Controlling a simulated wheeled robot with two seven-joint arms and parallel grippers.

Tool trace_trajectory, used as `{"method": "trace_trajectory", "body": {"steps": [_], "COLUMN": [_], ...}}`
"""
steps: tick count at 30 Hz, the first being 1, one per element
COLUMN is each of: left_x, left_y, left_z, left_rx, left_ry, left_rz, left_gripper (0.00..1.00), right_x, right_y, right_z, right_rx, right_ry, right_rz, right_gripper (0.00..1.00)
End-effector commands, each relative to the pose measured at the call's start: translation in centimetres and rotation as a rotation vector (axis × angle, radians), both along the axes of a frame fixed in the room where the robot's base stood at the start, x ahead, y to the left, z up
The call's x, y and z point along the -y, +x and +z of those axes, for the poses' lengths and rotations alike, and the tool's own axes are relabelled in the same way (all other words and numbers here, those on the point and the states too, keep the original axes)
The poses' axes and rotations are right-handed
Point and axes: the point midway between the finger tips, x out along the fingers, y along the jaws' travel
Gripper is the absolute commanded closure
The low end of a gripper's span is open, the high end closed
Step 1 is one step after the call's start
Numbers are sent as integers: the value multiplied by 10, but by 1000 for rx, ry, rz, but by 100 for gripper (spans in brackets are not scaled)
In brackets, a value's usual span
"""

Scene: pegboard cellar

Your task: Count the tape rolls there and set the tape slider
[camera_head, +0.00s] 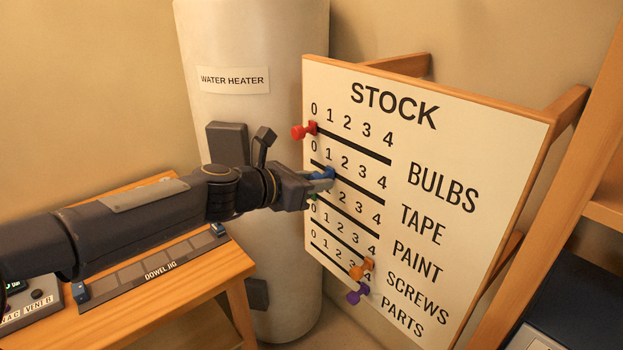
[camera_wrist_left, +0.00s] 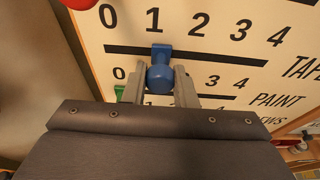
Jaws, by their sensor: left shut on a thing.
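The STOCK board (camera_head: 470,130) has numbered slider rows labelled BULBS, TAPE, PAINT, SCREWS and PARTS. The blue tape slider (camera_head: 324,173) sits on the TAPE track, at about the 1; the left wrist view shows its knob (camera_wrist_left: 160,77) just below the 1. My left gripper (camera_head: 312,181) is shut on this slider, one finger on each side of the knob in the left wrist view (camera_wrist_left: 160,90). I see no tape rolls in these frames. My right gripper is not in view.
A red slider (camera_head: 303,131) is above, at 0. A green slider (camera_wrist_left: 119,92) is below, partly hidden; orange (camera_head: 362,268) and purple (camera_head: 357,293) sliders sit lower.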

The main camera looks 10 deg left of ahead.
Motion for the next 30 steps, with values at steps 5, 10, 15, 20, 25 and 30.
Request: {"method": "trace_trajectory", "body": {"steps": [5, 10, 15, 20, 25, 30], "left_x": [7, 12, 18, 22, 28, 33], "left_y": [-5, -9, -13, -17, -22, -26], "left_z": [0, 0, 0, 0, 0, 1], "left_rx": [1, 0, 0, 0, 0, 1], "left_ry": [-1, 0, 0, 0, -1, -1], "left_rz": [-3, -3, -3, -2, -2, -3], "left_gripper": [84, 84, 84, 84, 84, 84], "right_x": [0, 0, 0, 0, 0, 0], "right_y": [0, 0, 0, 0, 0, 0], "right_z": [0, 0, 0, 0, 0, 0], "right_rx": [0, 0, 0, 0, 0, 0], "right_ry": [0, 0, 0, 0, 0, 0], "right_rz": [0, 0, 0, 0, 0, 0], "right_gripper": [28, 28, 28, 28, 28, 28]}}
